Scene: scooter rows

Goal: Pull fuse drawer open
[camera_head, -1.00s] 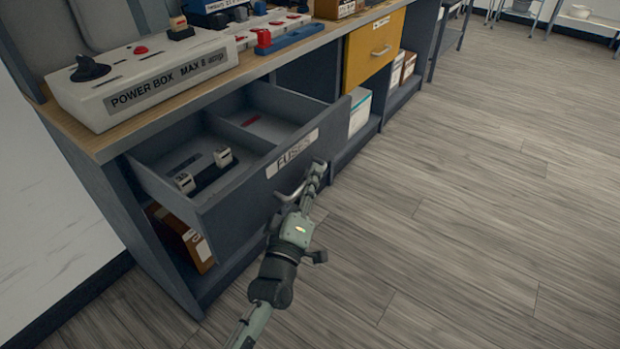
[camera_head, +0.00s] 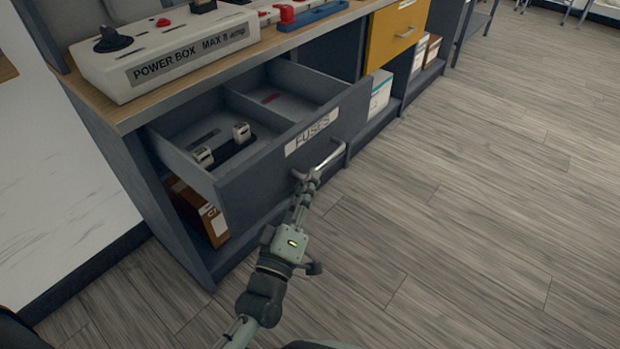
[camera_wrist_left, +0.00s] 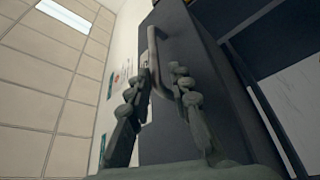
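The fuse drawer (camera_head: 255,187) is dark grey, labelled FUSES, and stands well out of the bench. Its two compartments show from above; the left one holds a dark block with two white fuses (camera_head: 222,144). A metal bar handle (camera_head: 328,158) crosses its front and also shows in the left wrist view (camera_wrist_left: 153,55). My left gripper (camera_head: 310,178) is at the handle's left end. In the wrist view its two fingers (camera_wrist_left: 156,88) are spread, with the handle between them; firm contact cannot be made out. My right gripper is not in view.
A white power box (camera_head: 165,50) stands on the bench top above the drawer. A yellow drawer (camera_head: 396,35) is shut further right. Cardboard boxes (camera_head: 205,212) lie on the shelf below. The wood floor (camera_head: 460,200) to the right is clear.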

